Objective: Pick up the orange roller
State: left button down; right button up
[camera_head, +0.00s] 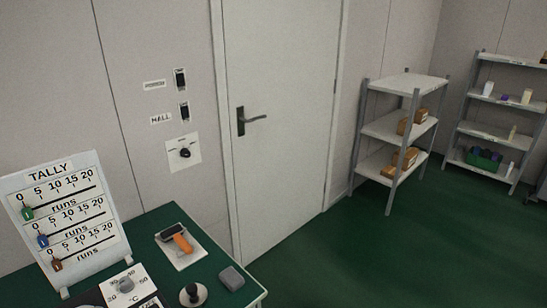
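The orange roller (183,243) lies on a small white plate (187,260) on the green-topped table in the lower left. It shows an orange handle and a dark, bar-shaped head at the far left end. The handle points toward the near right. Neither of my grippers is in view, and nothing touches the roller.
The green table (215,264) also holds a grey block (231,278), a round dark-knobbed object (193,293), a temperature dial (125,285) and a tally board (65,220). A closed door (280,120) stands behind. Shelves (405,82) stand right; the green floor between is clear.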

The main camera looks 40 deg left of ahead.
aim_at(179, 239)
jog(key=i+u, duration=0.1)
jog(key=i, duration=0.75)
jog(key=i+l+u, duration=0.15)
jog(key=i, duration=0.65)
jog(key=i+l+u, duration=0.1)
jog(key=u, duration=1.75)
